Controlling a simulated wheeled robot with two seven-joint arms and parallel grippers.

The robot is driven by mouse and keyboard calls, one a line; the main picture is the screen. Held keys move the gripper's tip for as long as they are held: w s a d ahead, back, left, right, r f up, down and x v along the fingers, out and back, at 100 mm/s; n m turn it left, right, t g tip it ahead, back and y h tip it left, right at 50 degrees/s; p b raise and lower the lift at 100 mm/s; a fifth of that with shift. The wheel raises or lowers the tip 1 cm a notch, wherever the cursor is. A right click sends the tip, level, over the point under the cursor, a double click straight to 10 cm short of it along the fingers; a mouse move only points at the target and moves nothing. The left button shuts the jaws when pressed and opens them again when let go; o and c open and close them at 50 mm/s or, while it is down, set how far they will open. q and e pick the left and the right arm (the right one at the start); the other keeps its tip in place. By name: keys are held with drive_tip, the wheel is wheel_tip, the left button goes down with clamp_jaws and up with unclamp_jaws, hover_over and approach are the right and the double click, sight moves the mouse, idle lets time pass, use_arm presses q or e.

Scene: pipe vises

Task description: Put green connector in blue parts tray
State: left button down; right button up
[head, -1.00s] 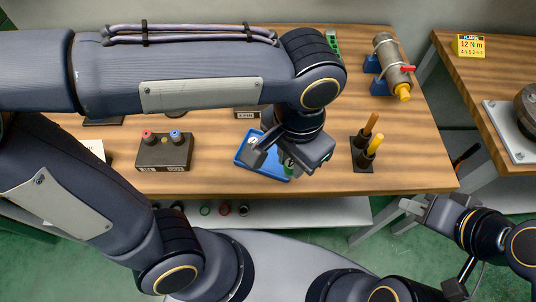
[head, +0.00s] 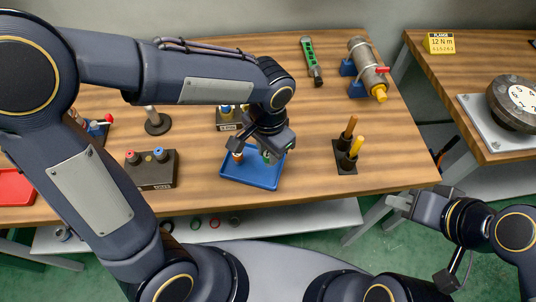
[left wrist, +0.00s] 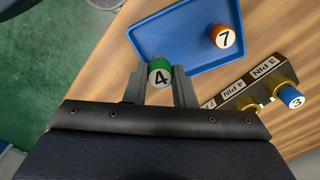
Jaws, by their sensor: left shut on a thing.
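The green connector (left wrist: 160,72), marked 4, is held between the fingertips of my left gripper (left wrist: 160,82) in the left wrist view. In the head view my left gripper (head: 262,152) is over the blue parts tray (head: 250,181), and only a bit of green shows at its fingers. In the left wrist view the connector overlaps the near edge of the tray (left wrist: 180,22); its height above the tray floor is unclear. An orange connector (left wrist: 222,37), marked 7, stands in the tray. My right gripper (head: 425,196) is open and empty, off the table's front right edge.
A holder labelled 3 PIN and 4 PIN (left wrist: 245,88) with a blue connector (left wrist: 291,97) stands beside the tray. A dark block with red and blue knobs (head: 152,170) is left of it. A stand with two tool handles (head: 345,165) is to the right.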

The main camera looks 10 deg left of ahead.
use_arm(q)
drive_tip(key=shift+w+f, duration=0.2)
drive_tip(key=shift+f, duration=0.15)
drive_tip(key=shift+w+a+f, duration=0.1)
drive_tip(key=shift+w+f, duration=0.1)
drive_tip(key=shift+f, duration=1.5)
drive_tip(key=shift+f+b, duration=0.25)
drive_tip(key=shift+b, duration=0.05)
drive_tip(key=c, duration=1.2)
unclamp_jaws()
drive_tip(key=shift+r, duration=0.1)
wheel_tip(320, 180, up, 12)
drive_tip(key=shift+r+p, duration=0.2)
drive_tip(key=shift+p, duration=0.35)
